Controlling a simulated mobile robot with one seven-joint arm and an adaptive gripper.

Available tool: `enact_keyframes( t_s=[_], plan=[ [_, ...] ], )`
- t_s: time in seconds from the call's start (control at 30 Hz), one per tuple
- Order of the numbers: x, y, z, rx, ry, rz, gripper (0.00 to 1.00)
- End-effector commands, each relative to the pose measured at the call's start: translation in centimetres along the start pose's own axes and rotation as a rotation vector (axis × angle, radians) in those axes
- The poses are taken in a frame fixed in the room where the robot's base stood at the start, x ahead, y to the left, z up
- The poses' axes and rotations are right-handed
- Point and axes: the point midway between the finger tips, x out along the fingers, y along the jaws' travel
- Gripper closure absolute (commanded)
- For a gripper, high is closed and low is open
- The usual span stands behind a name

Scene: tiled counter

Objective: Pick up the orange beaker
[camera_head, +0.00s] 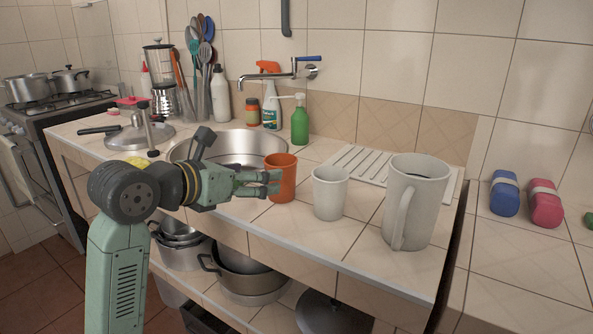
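The orange beaker (286,188) stands upright on the tiled counter, at the front edge of the round sink. My gripper (272,182) reaches in from the left with its fingers level, pointing right. The fingers overlap the left part of the beaker in the picture and hide some of its side. I cannot tell whether they touch it, or whether a finger is behind it. The beaker appears to rest on the counter.
A small white cup (329,194) stands just right of the beaker. A large light-grey mug (416,202) is further right. The sink (240,146) lies behind my gripper. A green bottle (299,122) and a spray bottle (271,106) stand at the back.

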Motion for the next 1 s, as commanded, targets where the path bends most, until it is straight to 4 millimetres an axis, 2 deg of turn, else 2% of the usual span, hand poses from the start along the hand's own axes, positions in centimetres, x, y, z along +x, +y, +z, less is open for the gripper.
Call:
enact_keyframes(
  t_s=[0.1,0.23,0.43,0.67,1.0],
  plan=[
    [0.4,1.2,-1.1,0.003,0.067,0.043,0.24],
    [1.6,1.6,-1.6,0.000,0.087,0.052,0.24],
    [4.8,1.6,-1.8,0.000,0.084,0.049,0.24],
    [6.6,1.6,-2.1,0.000,0.083,0.050,0.24],
    [10.9,1.3,-2.9,0.002,0.082,0.050,0.24]
  ],
)
